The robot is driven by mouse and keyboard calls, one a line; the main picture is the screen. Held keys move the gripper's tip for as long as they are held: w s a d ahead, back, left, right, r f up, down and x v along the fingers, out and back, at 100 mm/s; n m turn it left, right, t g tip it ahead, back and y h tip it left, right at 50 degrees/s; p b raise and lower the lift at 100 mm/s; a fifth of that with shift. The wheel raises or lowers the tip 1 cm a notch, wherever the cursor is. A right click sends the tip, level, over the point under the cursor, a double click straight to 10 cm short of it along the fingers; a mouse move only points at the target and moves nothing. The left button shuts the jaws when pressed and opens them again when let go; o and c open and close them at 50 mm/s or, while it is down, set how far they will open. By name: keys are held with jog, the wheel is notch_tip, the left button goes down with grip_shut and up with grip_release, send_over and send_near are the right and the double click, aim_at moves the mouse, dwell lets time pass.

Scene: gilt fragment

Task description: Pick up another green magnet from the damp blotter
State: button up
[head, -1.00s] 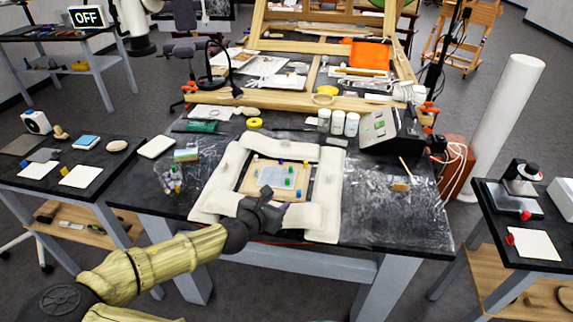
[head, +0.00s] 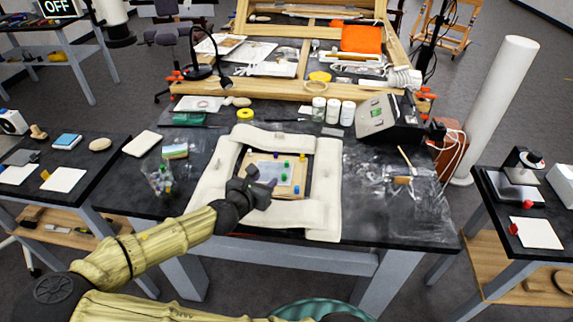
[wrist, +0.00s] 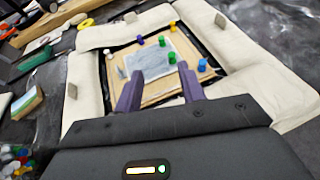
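The damp blotter (head: 268,170) is a pale sheet on a tan board. It also shows in the wrist view (wrist: 151,55). My gripper (head: 262,184) partly hides the board's near-left side in the head view.
A thick cream padded border (head: 324,190) surrounds the board. Blue (wrist: 202,64) and yellow (wrist: 173,25) pieces sit around the blotter. A clear jar (head: 159,178) of coloured pieces stands left. White-lidded bottles (head: 333,111) and a grey box (head: 377,117) stand behind.

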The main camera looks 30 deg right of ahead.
send_near(286, 164)
jog(key=x, duration=0.4)
jog(key=shift+w+r, duration=0.1)
jog(key=shift+w, duration=0.2)
jog(key=shift+p+x, duration=0.65)
jog(key=shift+x, duration=1.95)
jog(key=shift+s, duration=0.2)
jog(key=shift+c, duration=0.4)
grip_shut()
